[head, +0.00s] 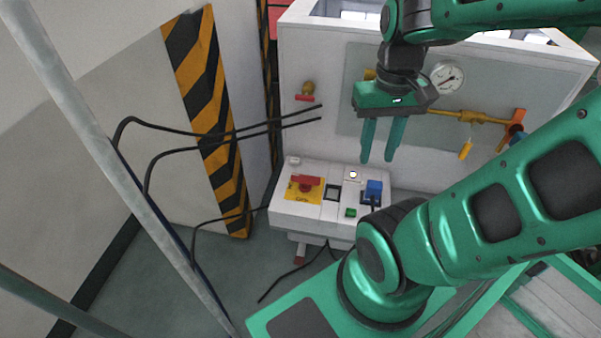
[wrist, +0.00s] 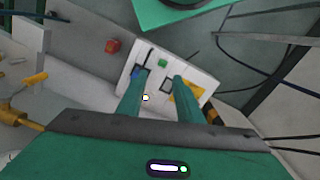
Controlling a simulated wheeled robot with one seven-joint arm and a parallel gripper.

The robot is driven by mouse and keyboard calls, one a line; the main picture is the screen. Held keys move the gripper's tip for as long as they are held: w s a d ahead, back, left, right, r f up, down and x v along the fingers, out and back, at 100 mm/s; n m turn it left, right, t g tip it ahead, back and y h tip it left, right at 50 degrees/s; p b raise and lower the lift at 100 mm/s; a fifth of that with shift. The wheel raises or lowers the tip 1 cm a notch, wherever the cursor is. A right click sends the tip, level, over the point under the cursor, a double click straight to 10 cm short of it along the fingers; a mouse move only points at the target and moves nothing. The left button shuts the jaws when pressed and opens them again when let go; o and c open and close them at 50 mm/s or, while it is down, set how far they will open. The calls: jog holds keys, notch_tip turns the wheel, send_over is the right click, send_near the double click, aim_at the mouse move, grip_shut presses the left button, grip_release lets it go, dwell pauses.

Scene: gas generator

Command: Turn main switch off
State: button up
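The main switch (head: 306,183) is a red rotary handle on a yellow plate, at the left of a pale control box (head: 325,212). Its handle looks roughly sideways in the head view. In the wrist view the yellow plate (wrist: 190,92) shows just right of the right finger, and the red handle is not clear there. My gripper (head: 378,160) points down with its two green fingers apart and nothing between them. It is above and to the right of the switch, over the box's right part, and appears not to touch it.
The box also carries a blue connector (head: 373,188), a green button (head: 350,212) and a dark square element (head: 333,192). Behind stands a panel with a gauge (head: 447,77) and yellow pipe (head: 462,116). Black cables and a striped post (head: 207,120) are at left.

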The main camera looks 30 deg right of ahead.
jog(key=w+a+f+n+g+h, duration=0.1)
jog(key=w+f+n, duration=0.1)
jog(key=w+n, duration=0.35)
jog(key=w+a+f+n+g, duration=0.1)
jog(key=w+a+f+n, duration=0.1)
jog(key=w, duration=0.6)
jog(key=n+g+h, duration=0.1)
jog(key=n+h, duration=0.1)
jog(key=n, duration=0.5)
send_near(303, 176)
jog(key=x, duration=0.9)
jog(key=shift+s+d, duration=0.1)
jog(key=shift+d, duration=0.1)
jog(key=shift+c, duration=0.6)
grip_shut()
jog(key=shift+a, duration=0.2)
jog(key=shift+d, duration=0.1)
